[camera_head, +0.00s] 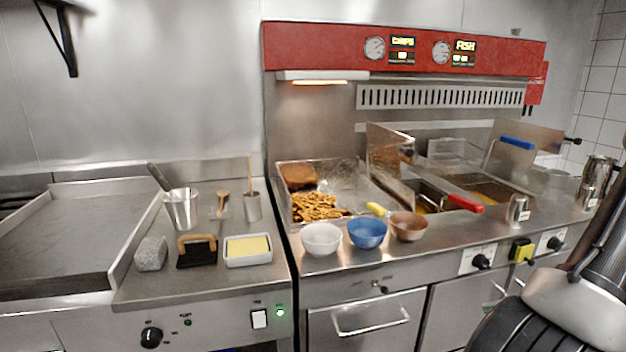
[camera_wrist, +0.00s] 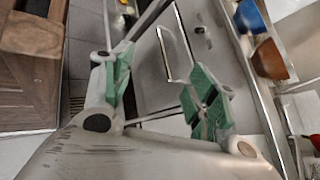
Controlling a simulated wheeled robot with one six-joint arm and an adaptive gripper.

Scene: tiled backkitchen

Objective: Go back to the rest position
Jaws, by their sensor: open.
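My gripper (camera_wrist: 160,98) shows in the wrist view with its two green-padded fingers spread wide apart. It is open and nothing is between the fingers. Past it in the wrist view are the steel cabinet front and a drawer handle (camera_wrist: 170,55). The head view does not show the gripper; only part of my own body shows at its lower right corner.
A white bowl (camera_head: 321,239), a blue bowl (camera_head: 367,233) and a brown bowl (camera_head: 408,226) stand along the steel counter's front edge. Behind them are a tray of chips (camera_head: 318,207) and fryers with a red-handled basket (camera_head: 465,203). A griddle (camera_head: 60,240) is at left.

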